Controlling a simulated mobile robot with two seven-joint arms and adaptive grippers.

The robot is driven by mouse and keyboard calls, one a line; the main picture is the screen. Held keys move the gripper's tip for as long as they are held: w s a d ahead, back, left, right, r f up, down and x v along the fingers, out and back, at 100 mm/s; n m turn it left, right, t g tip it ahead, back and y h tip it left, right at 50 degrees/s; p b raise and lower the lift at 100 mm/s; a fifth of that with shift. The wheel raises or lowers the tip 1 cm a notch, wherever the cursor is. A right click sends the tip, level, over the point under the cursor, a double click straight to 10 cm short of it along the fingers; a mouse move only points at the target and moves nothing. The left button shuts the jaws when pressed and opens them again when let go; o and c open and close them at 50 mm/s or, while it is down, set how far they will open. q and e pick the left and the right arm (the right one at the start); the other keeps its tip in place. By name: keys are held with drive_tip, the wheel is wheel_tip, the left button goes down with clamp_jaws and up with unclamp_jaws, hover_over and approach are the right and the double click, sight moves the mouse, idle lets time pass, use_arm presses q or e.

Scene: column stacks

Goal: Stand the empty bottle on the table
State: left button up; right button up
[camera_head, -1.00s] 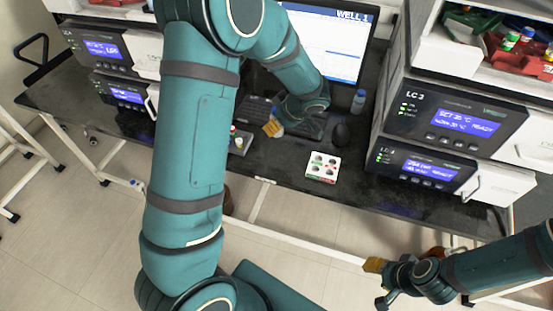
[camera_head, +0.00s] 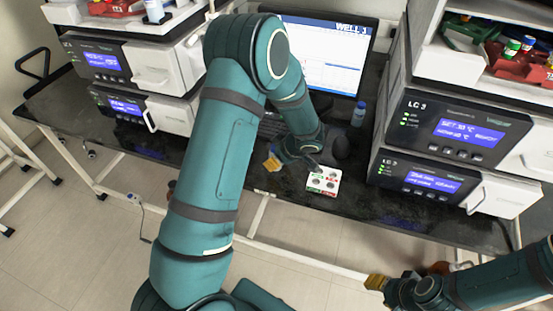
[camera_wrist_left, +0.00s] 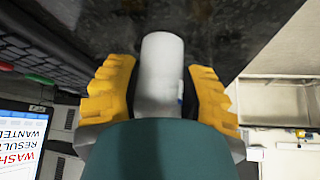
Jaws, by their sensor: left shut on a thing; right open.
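My left gripper (camera_head: 272,160) is low over the dark table (camera_head: 400,207), between the monitor and the table's front edge. In the left wrist view its yellow fingers (camera_wrist_left: 162,95) are shut on a pale, whitish bottle (camera_wrist_left: 162,60). The bottle's far end points at the dark tabletop; I cannot tell whether it touches. In the head view the held bottle is hidden by my gripper and arm. My right gripper (camera_head: 376,283) is open, in front of the table's edge at the lower right.
The monitor (camera_head: 325,55) is at the back. Stacked instruments (camera_head: 455,135) flank the right side; the tabletop before them is clear.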

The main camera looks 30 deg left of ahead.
use_arm(q)
drive_tip(key=shift+r, duration=0.1)
drive_tip(key=o, duration=0.8)
